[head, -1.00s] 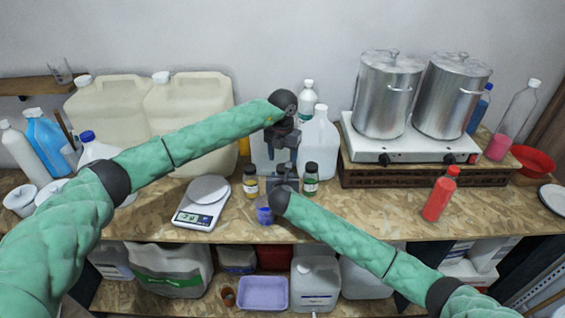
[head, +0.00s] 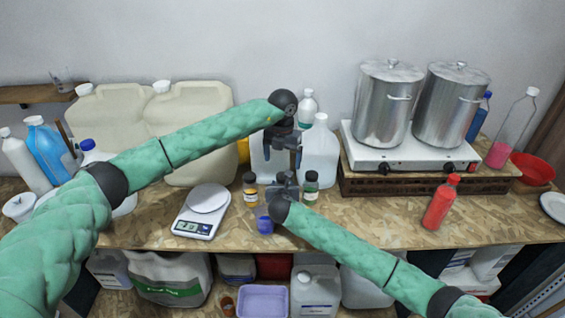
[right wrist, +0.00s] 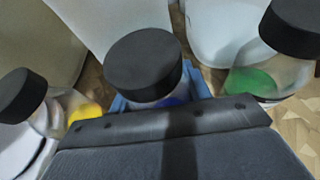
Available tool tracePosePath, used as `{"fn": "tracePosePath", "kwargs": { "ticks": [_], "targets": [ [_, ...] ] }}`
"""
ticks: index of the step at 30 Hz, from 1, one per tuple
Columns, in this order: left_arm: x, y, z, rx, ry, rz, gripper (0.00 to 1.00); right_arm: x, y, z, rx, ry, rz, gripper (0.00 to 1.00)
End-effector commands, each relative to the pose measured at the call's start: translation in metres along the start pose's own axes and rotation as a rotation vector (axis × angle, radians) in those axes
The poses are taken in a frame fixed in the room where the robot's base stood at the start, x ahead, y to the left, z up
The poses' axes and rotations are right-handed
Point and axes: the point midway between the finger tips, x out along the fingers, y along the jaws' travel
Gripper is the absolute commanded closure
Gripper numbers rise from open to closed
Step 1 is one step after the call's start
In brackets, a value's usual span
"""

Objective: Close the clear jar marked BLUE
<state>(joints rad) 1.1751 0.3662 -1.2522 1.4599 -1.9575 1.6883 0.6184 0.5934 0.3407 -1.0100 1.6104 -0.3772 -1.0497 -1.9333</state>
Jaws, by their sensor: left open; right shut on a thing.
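The clear jar with blue contents (right wrist: 172,101) stands between the other two jars in the right wrist view, with a black lid (right wrist: 144,62) on its top. I cannot tell whether the lid is tight, and its label is hidden. My right gripper (head: 285,184) is shut on this jar from the front; its dark body (right wrist: 180,140) covers the lower part in the right wrist view. My left gripper (head: 295,156) is open and empty above the jar, pointing down. In the head view my right gripper mostly hides the jar.
A yellow jar (head: 250,190) stands left and a green jar (head: 311,187) right, both black-lidded and close by. A scale (head: 196,222) is left; white jugs (head: 320,155) stand behind. The table is clear towards the red bottle (head: 439,203).

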Motion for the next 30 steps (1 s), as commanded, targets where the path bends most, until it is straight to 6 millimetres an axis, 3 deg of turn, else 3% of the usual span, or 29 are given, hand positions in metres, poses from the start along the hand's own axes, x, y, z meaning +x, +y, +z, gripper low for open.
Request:
{"fn": "tracePosePath", "kwargs": {
  "ticks": [9, 15, 29, 30],
  "targets": [
    [-0.062, 0.001, 0.001, -0.001, -0.002, 0.001, 0.13, 0.000, 0.000, 0.000, 0.000, 0.000, 0.000, 1.00],
    [-0.089, 0.001, 0.001, 0.000, -0.002, 0.001, 0.13, 0.000, 0.000, 0.000, 0.000, 0.000, 0.000, 1.00],
    [-0.099, 0.000, 0.000, 0.000, 0.000, 0.000, 0.13, 0.000, 0.000, 0.000, 0.000, 0.000, 0.000, 1.00],
    [-0.099, 0.000, 0.000, 0.000, 0.000, 0.000, 0.13, 0.000, 0.000, 0.000, 0.000, 0.000, 0.000, 0.48]
  ]
}}
